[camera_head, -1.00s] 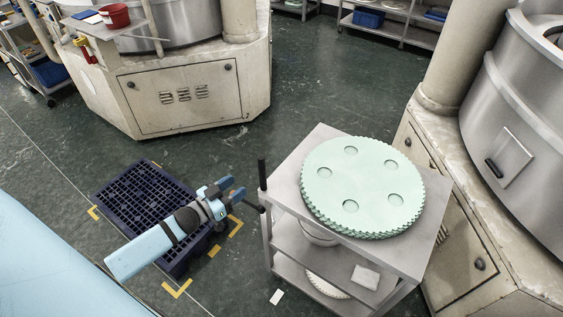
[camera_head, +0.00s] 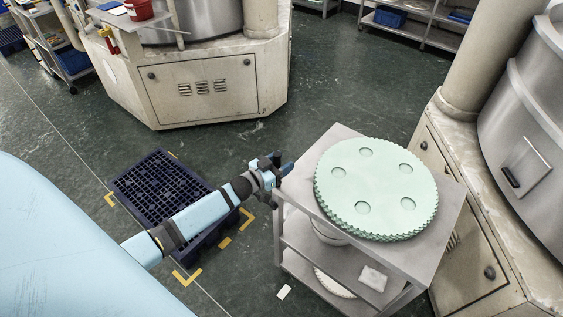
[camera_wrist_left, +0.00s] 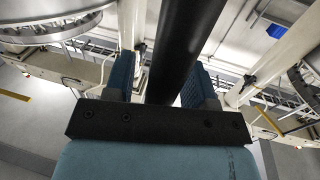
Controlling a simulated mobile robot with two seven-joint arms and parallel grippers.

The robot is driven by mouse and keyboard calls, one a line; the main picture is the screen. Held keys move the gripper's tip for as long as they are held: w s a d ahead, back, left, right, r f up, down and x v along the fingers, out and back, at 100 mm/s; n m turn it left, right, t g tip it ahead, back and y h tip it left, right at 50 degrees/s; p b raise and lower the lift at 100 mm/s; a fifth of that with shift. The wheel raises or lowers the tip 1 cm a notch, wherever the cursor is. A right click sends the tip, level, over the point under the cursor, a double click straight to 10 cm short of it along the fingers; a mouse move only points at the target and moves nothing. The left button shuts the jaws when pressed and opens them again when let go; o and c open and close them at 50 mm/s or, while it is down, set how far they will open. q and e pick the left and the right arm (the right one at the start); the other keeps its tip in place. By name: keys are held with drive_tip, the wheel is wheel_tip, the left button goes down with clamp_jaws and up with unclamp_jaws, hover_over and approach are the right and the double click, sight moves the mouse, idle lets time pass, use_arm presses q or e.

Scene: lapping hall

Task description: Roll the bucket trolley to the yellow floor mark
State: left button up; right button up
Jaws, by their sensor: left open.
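The grey trolley (camera_head: 338,135) stands right of centre in the head view, with pale green toothed discs (camera_head: 377,180) on top. A whitish round bucket-like thing (camera_head: 328,233) is partly hidden under its top. My left gripper (camera_head: 284,169) is at the trolley's left corner. In the left wrist view, the black handle bar (camera_wrist_left: 187,45) runs between its two parted blue fingers; I cannot tell whether they touch it. In the head view the gripper mostly hides the bar. Yellow floor marks (camera_head: 187,277) lie left of the trolley, around a dark blue pallet. My right gripper is out of view.
The dark blue grid pallet (camera_head: 150,158) lies on the floor under my left arm. A large cream machine (camera_head: 205,88) stands behind and another (camera_head: 440,160) close on the trolley's right. Green floor (camera_head: 330,75) between them is open.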

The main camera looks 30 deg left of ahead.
use_arm(q)
clamp_jaws()
drive_tip(key=w+a+b, duration=0.2)
drive_tip(key=a+b, duration=1)
drive_tip(key=a, duration=2.4)
drive_tip(key=shift+w+r, duration=0.2)
drive_tip(key=shift+w, duration=0.15)
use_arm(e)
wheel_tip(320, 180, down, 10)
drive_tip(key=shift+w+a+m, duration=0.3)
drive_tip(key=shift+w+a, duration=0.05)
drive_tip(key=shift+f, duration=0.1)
use_arm(q)
drive_tip(key=shift+c, duration=1.8)
unclamp_jaws()
drive_tip(key=o, duration=0.4)
drive_tip(key=shift+c, duration=0.2)
drive_tip(key=shift+f, duration=0.15)
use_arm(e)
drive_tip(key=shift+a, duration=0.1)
